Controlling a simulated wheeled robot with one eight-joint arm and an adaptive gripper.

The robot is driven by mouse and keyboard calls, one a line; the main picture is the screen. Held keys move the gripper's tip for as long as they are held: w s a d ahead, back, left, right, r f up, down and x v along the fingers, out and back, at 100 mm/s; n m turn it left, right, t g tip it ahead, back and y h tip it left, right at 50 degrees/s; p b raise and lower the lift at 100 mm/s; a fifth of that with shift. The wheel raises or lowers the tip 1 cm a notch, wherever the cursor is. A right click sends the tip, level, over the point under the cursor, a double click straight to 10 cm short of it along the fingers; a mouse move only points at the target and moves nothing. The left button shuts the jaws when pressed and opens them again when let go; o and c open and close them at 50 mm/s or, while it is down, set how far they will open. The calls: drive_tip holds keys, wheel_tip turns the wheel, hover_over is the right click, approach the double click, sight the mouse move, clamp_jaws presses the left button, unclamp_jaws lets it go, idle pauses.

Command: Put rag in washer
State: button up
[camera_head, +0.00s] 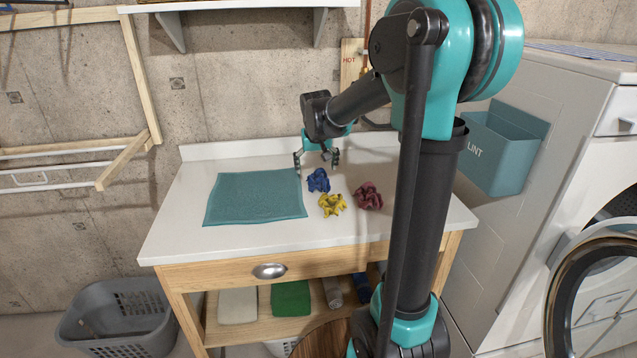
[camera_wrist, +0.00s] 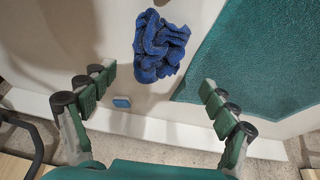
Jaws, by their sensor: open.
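Three crumpled rags lie on the white counter in the head view: a blue rag (camera_head: 318,181), a yellow rag (camera_head: 332,204) and a maroon rag (camera_head: 368,196). My gripper (camera_head: 317,162) is open and empty, just behind the blue rag. In the wrist view the blue rag (camera_wrist: 160,46) lies ahead of the spread fingers (camera_wrist: 157,82), between their lines and apart from them. The white washer (camera_head: 557,120) stands at the right. Its round door (camera_head: 560,305) is swung open, and its drum opening is only partly in view.
A flat teal mat (camera_head: 255,197) covers the counter's (camera_head: 190,215) left part. A teal lint bin (camera_head: 497,160) hangs on the washer's side. A grey basket (camera_head: 120,315) stands on the floor at the left. A wooden drying rack (camera_head: 130,155) sticks out from the wall.

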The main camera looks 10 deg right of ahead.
sight(317, 175)
drive_tip(key=shift+d+x, duration=0.2)
drive_tip(key=shift+x, duration=2.6)
drive_tip(key=shift+c, duration=0.6)
drive_tip(key=c, duration=1)
drive_tip(key=shift+r, duration=0.15)
